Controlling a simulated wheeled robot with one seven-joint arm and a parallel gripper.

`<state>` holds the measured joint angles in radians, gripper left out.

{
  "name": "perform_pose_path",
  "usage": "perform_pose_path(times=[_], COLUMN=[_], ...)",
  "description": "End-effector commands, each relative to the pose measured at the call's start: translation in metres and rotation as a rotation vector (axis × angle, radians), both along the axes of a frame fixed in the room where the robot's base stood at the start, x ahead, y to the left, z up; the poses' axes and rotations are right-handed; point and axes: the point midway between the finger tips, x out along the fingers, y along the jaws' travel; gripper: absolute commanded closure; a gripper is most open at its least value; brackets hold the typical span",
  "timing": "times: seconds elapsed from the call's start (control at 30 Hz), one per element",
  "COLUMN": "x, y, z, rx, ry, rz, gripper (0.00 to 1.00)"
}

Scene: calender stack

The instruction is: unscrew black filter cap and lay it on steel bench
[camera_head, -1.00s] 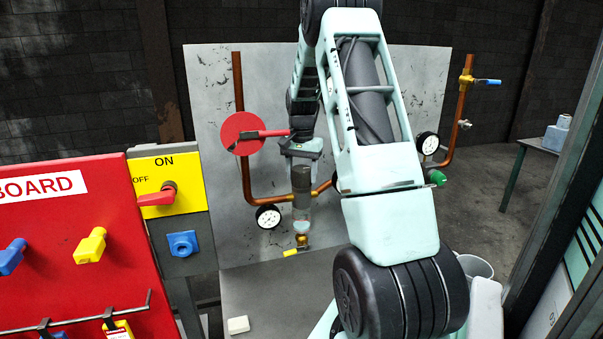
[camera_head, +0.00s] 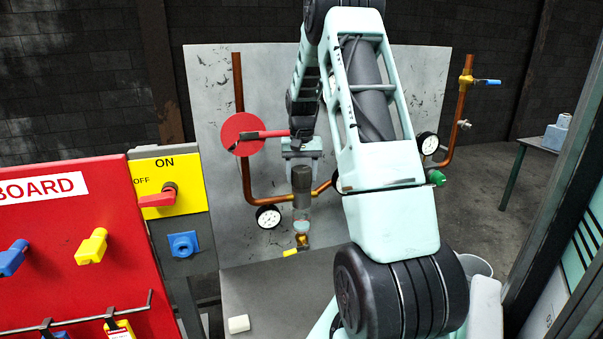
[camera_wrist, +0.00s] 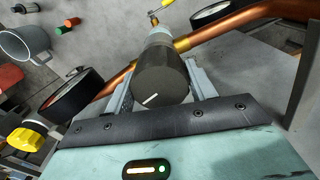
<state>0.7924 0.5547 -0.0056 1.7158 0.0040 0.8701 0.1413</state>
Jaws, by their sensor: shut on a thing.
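The black filter cap (camera_head: 302,177) sits on top of the clear filter bowl (camera_head: 301,215), which hangs upright from the copper pipe. In the wrist view the round cap (camera_wrist: 160,84) has a white mark on its top and lies between the two fingers. My gripper (camera_head: 302,165) points down over the cap and is shut on it. The fingertips are partly hidden behind the cap in the wrist view. The steel bench (camera_head: 275,290) lies below the filter, with bare surface in front of the back plate.
A small white block (camera_head: 238,324) lies on the bench's front left. A pressure gauge (camera_head: 268,217) sits left of the filter. A red disc with a red lever (camera_head: 243,134) is close beside my wrist. The red board (camera_head: 75,250) stands left; a grey bucket (camera_head: 476,267) is at right.

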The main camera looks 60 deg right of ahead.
Motion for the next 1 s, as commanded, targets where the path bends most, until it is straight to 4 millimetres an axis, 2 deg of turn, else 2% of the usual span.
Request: perform_pose_path(times=[0.13, 0.37, 0.63, 0.83, 1.0], x=[-0.0013, -0.0015, -0.0015, -0.0021, -0.0017], y=[0.0006, 0.0009, 0.0009, 0.0006, 0.0007], z=[-0.0017, -0.0018, -0.0022, -0.0018, -0.0026], rx=[0.003, 0.005, 0.005, 0.005, 0.005], ry=[0.004, 0.005, 0.005, 0.005, 0.005], rz=[0.010, 0.180, 0.196, 0.353, 0.379], gripper=[0.68, 0.68, 0.68, 0.68, 0.68])
